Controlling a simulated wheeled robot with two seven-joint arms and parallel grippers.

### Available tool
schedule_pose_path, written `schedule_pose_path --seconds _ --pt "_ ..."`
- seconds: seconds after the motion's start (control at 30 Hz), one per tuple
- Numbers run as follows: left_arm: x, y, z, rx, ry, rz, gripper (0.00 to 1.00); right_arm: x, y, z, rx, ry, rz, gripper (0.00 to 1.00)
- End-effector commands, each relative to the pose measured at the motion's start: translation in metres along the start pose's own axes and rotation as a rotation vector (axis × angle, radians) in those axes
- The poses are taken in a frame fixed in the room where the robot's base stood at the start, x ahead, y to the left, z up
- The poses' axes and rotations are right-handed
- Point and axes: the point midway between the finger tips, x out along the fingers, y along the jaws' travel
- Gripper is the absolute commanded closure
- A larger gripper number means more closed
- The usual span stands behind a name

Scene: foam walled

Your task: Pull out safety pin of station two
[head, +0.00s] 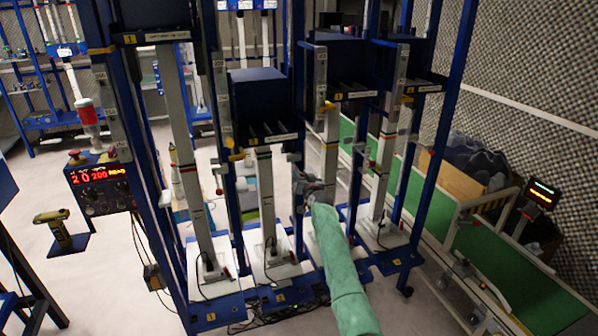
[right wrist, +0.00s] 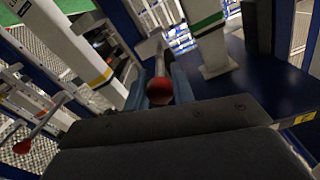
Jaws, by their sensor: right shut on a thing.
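My right gripper (head: 312,188) is at the end of the green-sleeved arm, low between two white columns of the blue press frame. In the right wrist view its fingers (right wrist: 160,78) are shut on a safety pin with a red ball knob (right wrist: 159,91). The pin's shaft is mostly hidden by the fingers, so I cannot tell how far it sits in its hole. A white column with a green stripe (right wrist: 210,35) stands just beyond it. The head view also shows this column (head: 265,190). My left gripper is out of view.
Another red-knobbed pin (right wrist: 22,147) shows at the left in the right wrist view. A control box with red digits (head: 100,183) stands at left. A green conveyor (head: 510,268) runs along the right. Blue uprights and cables crowd the frame's base.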

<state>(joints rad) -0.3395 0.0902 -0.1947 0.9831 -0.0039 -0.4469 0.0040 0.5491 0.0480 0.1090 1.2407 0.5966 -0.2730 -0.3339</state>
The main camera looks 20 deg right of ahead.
Motion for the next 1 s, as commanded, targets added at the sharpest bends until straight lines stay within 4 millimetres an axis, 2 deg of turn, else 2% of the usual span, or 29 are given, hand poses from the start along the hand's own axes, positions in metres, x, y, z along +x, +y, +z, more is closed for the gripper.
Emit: schedule_pose_path --seconds 0.27,0.3,0.4,0.77,0.87,1.0 --pt "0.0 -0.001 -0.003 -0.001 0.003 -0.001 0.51 -0.001 -0.001 -0.002 0.0 0.003 -0.001 1.0" --pt "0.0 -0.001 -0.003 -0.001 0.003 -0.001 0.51 -0.001 -0.001 -0.002 0.0 0.003 -0.001 0.72" --pt "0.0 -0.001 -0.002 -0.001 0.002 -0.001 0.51 -0.001 -0.001 -0.002 0.0 0.003 -0.001 0.54" --pt "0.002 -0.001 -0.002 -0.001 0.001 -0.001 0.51 -0.004 -0.001 -0.002 0.0 0.004 -0.001 0.54" --pt "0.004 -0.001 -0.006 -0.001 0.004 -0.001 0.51 -0.012 -0.001 0.0 0.001 0.004 -0.002 0.54" --pt "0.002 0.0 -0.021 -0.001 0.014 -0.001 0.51 -0.032 0.0 0.001 0.0 0.004 -0.001 0.54"
